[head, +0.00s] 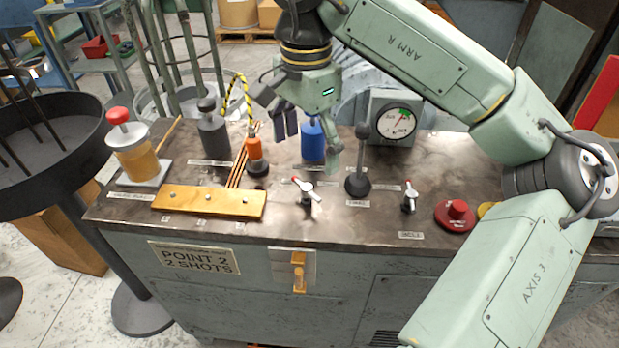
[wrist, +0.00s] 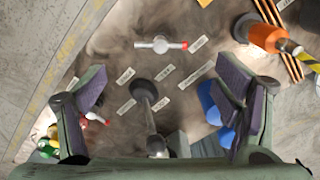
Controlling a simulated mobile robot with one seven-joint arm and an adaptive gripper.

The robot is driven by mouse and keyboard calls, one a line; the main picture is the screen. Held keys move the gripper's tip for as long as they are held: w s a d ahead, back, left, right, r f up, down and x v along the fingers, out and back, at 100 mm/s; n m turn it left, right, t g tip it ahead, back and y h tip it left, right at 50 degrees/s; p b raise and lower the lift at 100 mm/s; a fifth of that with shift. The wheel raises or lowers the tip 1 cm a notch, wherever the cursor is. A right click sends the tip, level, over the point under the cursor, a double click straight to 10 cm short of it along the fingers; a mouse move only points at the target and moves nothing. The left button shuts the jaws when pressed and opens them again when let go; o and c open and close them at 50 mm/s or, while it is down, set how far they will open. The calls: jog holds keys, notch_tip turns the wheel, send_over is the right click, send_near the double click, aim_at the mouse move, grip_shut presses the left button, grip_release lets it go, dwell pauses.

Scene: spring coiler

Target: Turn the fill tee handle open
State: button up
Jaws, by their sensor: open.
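Two small white tee handles with red tips stand on the dark bench top. One (head: 307,190) is at the middle, its bar lying slantwise with the red tip toward upper left. The other (head: 409,197) is farther right. I cannot read which is labelled fill. In the wrist view the middle handle (wrist: 158,44) lies across the top, red tip to the right; the other (wrist: 92,118) is partly hidden beside the left finger. My gripper (head: 312,138) is open and empty above the bench, behind and above the middle handle; its spread fingers also show in the wrist view (wrist: 165,98).
A black knobbed lever (head: 359,160) stands between the handles, close to my gripper. A blue cylinder (head: 313,142), an orange bottle (head: 256,155) and a gauge (head: 395,123) stand nearby. A red button (head: 456,215) is at right and a yellow plate (head: 210,201) at left.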

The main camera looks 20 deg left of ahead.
aim_at(307, 186)
notch_tip(307, 186, down, 8)
jog(key=shift+f+p, duration=0.1)
jog(key=shift+p, duration=0.25)
jog(key=c, duration=1.2)
jog(key=shift+o, duration=0.2)
